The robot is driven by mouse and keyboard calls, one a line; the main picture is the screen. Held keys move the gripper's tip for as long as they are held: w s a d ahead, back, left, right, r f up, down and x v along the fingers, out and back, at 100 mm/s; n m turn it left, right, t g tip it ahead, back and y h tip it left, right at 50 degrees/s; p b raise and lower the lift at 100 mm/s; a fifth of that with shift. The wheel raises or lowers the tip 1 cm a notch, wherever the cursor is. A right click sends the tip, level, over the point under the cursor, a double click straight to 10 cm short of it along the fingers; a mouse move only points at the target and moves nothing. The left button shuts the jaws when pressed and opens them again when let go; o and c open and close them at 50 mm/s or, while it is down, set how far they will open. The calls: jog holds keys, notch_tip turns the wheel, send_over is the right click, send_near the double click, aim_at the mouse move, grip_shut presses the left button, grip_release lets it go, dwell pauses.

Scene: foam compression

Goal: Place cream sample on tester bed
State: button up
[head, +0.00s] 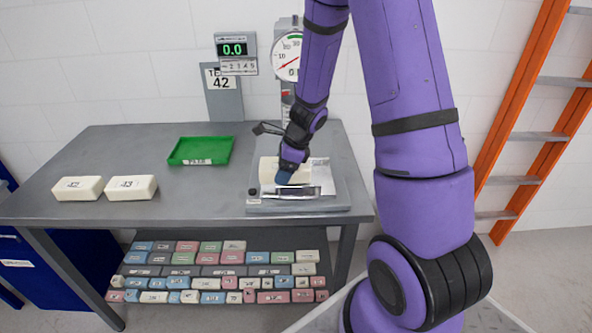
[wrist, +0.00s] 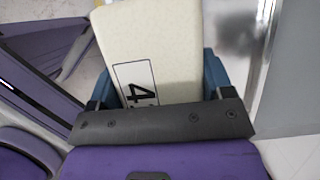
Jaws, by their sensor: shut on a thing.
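My gripper (head: 290,172) is shut on a cream sample (head: 270,170) at the tester on the right part of the table. In the wrist view the cream sample (wrist: 150,45) sits between the blue fingers, with a black-framed label showing a 4. The tester bed (head: 335,185) is a light plate under and around the sample. My gripper covers much of the sample, and I cannot tell whether it touches the bed. Two more cream blocks, marked 42 (head: 78,189) and 43 (head: 132,188), lie on the table's left side.
A green tray (head: 201,151) lies on the grey table (head: 215,200). The dial gauge (head: 287,68) and its column stand behind my gripper. A display (head: 236,50) reads 0.0 above a sign with 42 (head: 221,83). Colored blocks (head: 220,270) fill the lower shelf. An orange ladder (head: 530,110) stands right.

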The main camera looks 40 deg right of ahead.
jog(key=d, duration=0.1)
jog(key=w+d, duration=0.1)
jog(key=d, duration=0.3)
jog(key=shift+w+f, duration=0.3)
jog(key=shift+w, duration=0.05)
jog(key=f, duration=0.3)
jog(key=shift+w+d, duration=0.15)
jog(key=shift+d, duration=0.2)
jog(key=shift+f, duration=0.25)
jog(key=shift+f, duration=0.15)
jog(key=o, duration=0.9)
